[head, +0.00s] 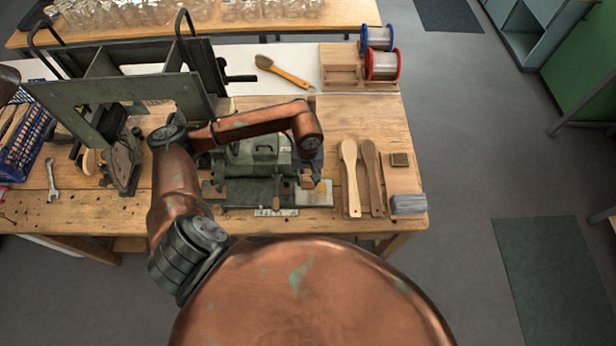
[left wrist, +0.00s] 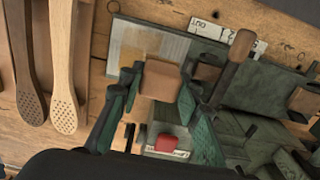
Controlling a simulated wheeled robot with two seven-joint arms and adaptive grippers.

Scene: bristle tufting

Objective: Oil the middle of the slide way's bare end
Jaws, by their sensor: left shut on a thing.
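The slide way (head: 245,192) is a dark green metal bed on the bench. Its bare end (head: 314,194) is a pale metal plate at the right, which also shows in the left wrist view (left wrist: 181,50). My left gripper (head: 309,173) is over this end, pointing down. In the left wrist view its green fingers (left wrist: 158,84) are shut on a tan wooden block (left wrist: 160,78). A yellowish-tan patch (left wrist: 136,40) lies beyond the block over the plate; I cannot tell whether it is bristle or oil, or touches the metal. My right gripper is out of view.
A green machine (head: 262,152) stands behind the slide way, and a wooden-handled lever (left wrist: 238,52) rises beside the bare end. Two perforated wooden brush backs (head: 350,180) lie to the right. A tall green frame (head: 130,92) stands left. A brush (head: 285,73) and wire spools (head: 382,64) lie behind.

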